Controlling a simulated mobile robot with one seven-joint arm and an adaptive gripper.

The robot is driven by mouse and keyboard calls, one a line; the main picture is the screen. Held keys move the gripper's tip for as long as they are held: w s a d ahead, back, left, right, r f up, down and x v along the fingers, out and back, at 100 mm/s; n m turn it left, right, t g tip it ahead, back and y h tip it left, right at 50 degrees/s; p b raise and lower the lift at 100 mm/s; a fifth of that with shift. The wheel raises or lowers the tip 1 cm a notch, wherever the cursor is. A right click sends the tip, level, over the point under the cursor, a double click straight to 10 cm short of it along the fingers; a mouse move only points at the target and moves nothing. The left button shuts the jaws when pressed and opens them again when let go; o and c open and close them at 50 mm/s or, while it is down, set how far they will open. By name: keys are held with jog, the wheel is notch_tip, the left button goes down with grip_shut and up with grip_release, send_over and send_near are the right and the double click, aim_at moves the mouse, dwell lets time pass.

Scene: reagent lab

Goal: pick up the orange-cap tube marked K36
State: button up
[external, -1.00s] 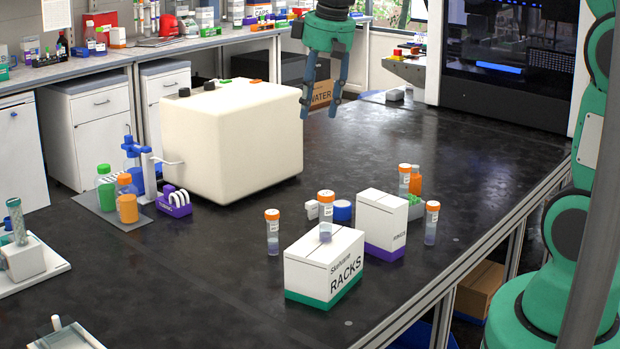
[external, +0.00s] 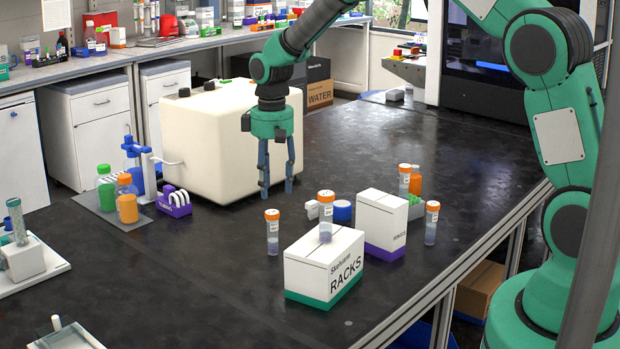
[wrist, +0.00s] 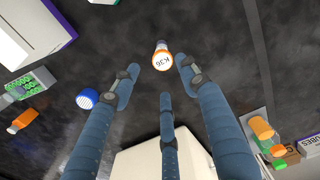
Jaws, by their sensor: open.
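The tube marked K36 (wrist: 162,58) stands on the dark bench in the wrist view, its label readable on the cap. By layout it matches the leftmost orange-cap tube (external: 272,232) in the external view, standing left of the RACKS box. My gripper (external: 277,190) is open and empty, pointing down above the bench in front of the cream block, behind that tube. In the wrist view my gripper's fingers (wrist: 160,78) are spread, with the tube just beyond their tips and apart from them. Other orange-cap tubes stand on the RACKS box (external: 326,215), at right (external: 432,222) and behind (external: 404,178).
The white RACKS box (external: 308,278) and a purple-based white box (external: 382,220) stand near the tubes. A blue cap (external: 342,211) lies between. The cream block (external: 215,140) is behind my gripper. Bottles (external: 127,205) stand at left.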

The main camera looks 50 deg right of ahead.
aim_at(273, 237)
jog(key=shift+w+d+f, duration=0.1)
jog(key=shift+w+f, duration=0.1)
jog(key=shift+f, duration=0.3)
notch_tip(273, 237, down, 9)
jog(key=shift+r+b, duration=0.2)
jog(key=shift+b, duration=0.3)
jog(key=shift+a+f+b, duration=0.15)
jog(key=shift+f+b, duration=0.1)
jog(key=shift+f, duration=1.1)
jog(key=shift+a+f+b, duration=0.15)
jog(key=shift+f+b, duration=0.05)
jog(key=shift+f, duration=1.1)
jog(key=c, duration=0.9)
